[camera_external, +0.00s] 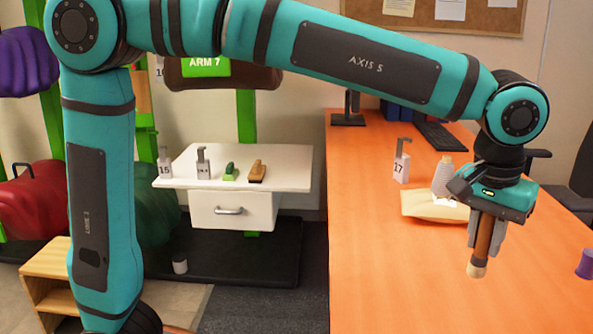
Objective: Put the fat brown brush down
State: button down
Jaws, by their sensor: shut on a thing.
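My gripper (487,234) is at the right, over the orange table (400,270). It points down and is shut on the fat brown brush (482,250). The brush hangs nearly upright, slightly tilted, with a brown shaft and a pale beige lower end. The grey fingers hide its upper part and sides. The lower end appears to be above the table, but I cannot tell how large the gap is.
A tan padded item (428,207), a grey cone-shaped spool (442,176) and a tag marked 17 (401,165) stand behind my gripper. A purple object (585,264) is at the right edge. The table's front left is clear. A white shelf (290,165) holds small brushes.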

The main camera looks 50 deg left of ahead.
jog(key=w+a+n, duration=0.5)
jog(key=w+a, duration=1)
jog(key=a, duration=0.4)
jog(key=w+a+n+y, duration=0.1)
jog(key=w+a+n, duration=0.15)
jog(key=a, duration=0.85)
jog(key=w+a+n, duration=0.2)
jog(key=w+a, duration=0.2)
jog(key=a, duration=0.7)
jog(key=shift+m, duration=0.25)
jog(key=shift+s+a+f, duration=0.1)
jog(key=shift+f, duration=2.35)
jog(key=shift+s+f, duration=0.1)
jog(key=shift+f, duration=2.35)
jog(key=shift+f, duration=0.1)
jog(key=c, duration=1.5)
grip_release()
jog(key=shift+c, duration=0.2)
jog(key=o, duration=0.3)
